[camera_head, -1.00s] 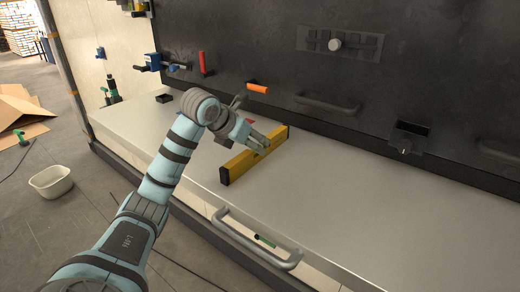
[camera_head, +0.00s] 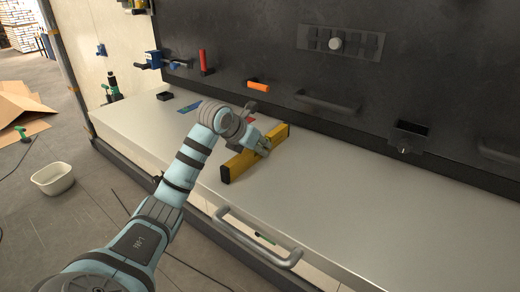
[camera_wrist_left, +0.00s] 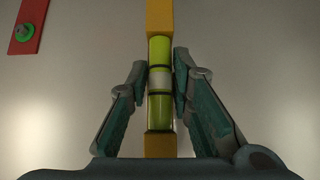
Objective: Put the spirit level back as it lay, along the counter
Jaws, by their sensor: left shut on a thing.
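The spirit level (camera_head: 238,166) is a yellow bar with dark ends. It sits on the pale counter (camera_head: 340,200) in the head view, slanting across the counter's length. My left gripper (camera_head: 262,147) is at its middle and hides part of it. In the left wrist view the fingers (camera_wrist_left: 161,88) are on both sides of the level's green vial section (camera_wrist_left: 160,112), shut on it. The level's yellow body (camera_wrist_left: 160,18) runs straight up that picture. I cannot tell whether its underside touches the counter. My right gripper is not in view.
A red strip with a green knob (camera_wrist_left: 27,28) lies left of the level in the wrist view. A small black box (camera_head: 164,97) is at the counter's left end. Handles and an orange grip (camera_head: 258,86) are on the dark back panel. The counter's right side is clear.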

